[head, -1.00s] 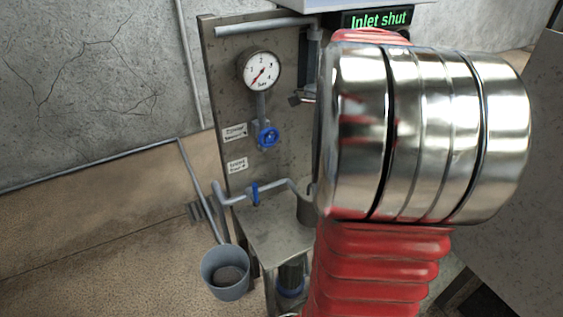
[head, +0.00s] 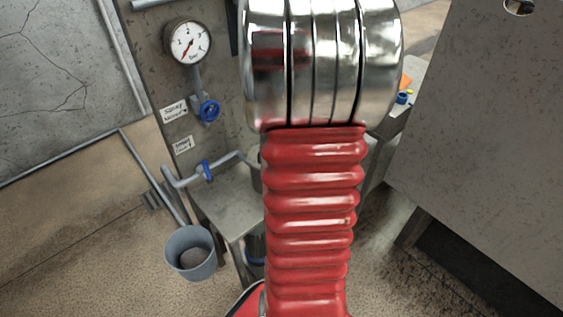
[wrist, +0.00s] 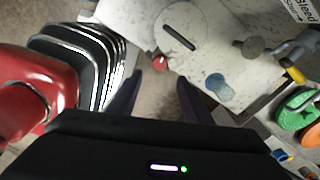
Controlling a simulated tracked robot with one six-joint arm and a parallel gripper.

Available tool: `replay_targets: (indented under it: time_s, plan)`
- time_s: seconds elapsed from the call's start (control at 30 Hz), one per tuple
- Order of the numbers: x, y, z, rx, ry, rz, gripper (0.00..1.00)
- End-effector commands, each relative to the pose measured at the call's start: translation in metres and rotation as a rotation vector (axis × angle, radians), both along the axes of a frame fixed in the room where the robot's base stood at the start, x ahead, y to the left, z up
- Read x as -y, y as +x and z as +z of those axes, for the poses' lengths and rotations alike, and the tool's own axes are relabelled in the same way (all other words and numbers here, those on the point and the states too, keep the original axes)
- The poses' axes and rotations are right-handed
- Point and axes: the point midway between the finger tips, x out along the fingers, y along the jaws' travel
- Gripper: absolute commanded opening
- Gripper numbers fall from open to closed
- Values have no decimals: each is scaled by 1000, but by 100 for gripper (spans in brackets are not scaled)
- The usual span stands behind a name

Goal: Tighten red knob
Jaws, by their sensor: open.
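A small red knob-like thing (wrist: 160,62) shows in the wrist view at the edge of a pale speckled plate (wrist: 140,17). It lies just beyond and between the fingertips of my gripper (wrist: 159,80). The two dark fingers are spread apart with nothing between them. I cannot tell how far the red thing is from the fingertips in depth. In the head view, my red bellows arm and its steel joint cover the middle, and neither the gripper nor the red knob shows.
The head view shows a gauge (head: 187,42), blue valve wheel (head: 209,111), bucket (head: 190,253) and large grey panel (head: 480,130).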

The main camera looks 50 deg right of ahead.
Motion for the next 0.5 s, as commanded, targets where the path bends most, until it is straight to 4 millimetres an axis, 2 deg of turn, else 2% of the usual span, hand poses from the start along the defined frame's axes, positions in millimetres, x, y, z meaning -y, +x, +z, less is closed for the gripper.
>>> replay_targets:
  time_s: [0.5]
  plan:
    - [-1, -1, -81, -2, 3, 0, 45]
